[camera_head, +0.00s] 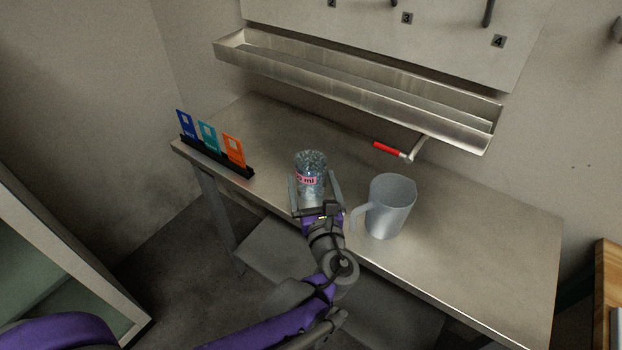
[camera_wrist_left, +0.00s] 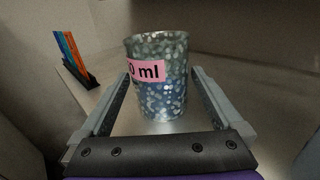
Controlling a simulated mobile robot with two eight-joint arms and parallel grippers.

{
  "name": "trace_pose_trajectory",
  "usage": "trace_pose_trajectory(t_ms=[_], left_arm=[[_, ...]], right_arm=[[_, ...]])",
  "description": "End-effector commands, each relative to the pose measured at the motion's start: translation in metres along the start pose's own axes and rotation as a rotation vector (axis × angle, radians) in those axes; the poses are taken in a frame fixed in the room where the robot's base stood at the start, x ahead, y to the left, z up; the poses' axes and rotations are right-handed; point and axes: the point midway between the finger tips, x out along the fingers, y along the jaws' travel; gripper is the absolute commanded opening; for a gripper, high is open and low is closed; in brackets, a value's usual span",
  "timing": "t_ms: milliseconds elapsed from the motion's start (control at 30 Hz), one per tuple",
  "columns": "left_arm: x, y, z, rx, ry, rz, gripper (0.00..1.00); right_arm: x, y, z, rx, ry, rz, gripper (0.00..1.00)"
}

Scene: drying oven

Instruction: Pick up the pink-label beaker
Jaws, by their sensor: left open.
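The pink-label beaker (camera_head: 311,168) stands upright on the metal table, near its front edge. It is clear with a speckled look, and its pink label reads "ml" at the end. My left gripper (camera_head: 316,190) is open, with one finger on each side of the beaker. In the left wrist view the beaker (camera_wrist_left: 158,80) stands upright between the open fingers of my left gripper (camera_wrist_left: 155,100), with a visible gap on both sides. The beaker's lower part is partly hidden by the gripper in the head view. My right gripper is not in view.
A grey translucent jug (camera_head: 392,208) with a handle stands just right of my left gripper. A rack (camera_head: 217,158) with blue, teal and orange cards is at the left. A red-handled tool (camera_head: 392,150) lies behind the jug. A metal trough (camera_head: 350,88) hangs above the table's back.

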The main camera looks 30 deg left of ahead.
Motion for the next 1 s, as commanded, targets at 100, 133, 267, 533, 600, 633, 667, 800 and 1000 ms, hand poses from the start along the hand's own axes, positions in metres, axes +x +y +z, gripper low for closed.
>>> trace_pose_trajectory(t_ms=[100, 133, 267, 533, 600, 633, 667, 800, 1000], left_arm=[[0.021, 0.001, -0.001, 0.001, -0.001, 0.005, 1.00], [0.026, 0.001, -0.001, 0.001, 0.000, 0.005, 1.00], [0.044, 0.001, -0.001, 0.000, 0.000, 0.004, 1.00], [0.052, 0.000, 0.000, -0.001, 0.001, 0.000, 1.00], [0.052, 0.000, 0.000, -0.001, 0.001, 0.000, 1.00], [0.052, 0.000, 0.000, -0.001, 0.001, 0.000, 0.95], [0.052, 0.000, 0.000, -0.001, 0.001, 0.000, 0.89], [0.051, 0.000, 0.000, -0.001, 0.001, 0.000, 0.64], [0.051, 0.000, 0.000, -0.001, 0.001, 0.000, 0.28]], right_arm=[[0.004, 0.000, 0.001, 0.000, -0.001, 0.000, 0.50], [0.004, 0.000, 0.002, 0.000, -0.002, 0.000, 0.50], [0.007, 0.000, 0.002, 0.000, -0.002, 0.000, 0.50], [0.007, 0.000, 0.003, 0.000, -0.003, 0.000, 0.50], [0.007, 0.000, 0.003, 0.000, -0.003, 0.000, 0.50], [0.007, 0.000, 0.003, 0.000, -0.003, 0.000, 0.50], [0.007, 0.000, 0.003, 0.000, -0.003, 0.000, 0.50], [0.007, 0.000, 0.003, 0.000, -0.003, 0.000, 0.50], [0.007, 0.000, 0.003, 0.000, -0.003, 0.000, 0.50]])
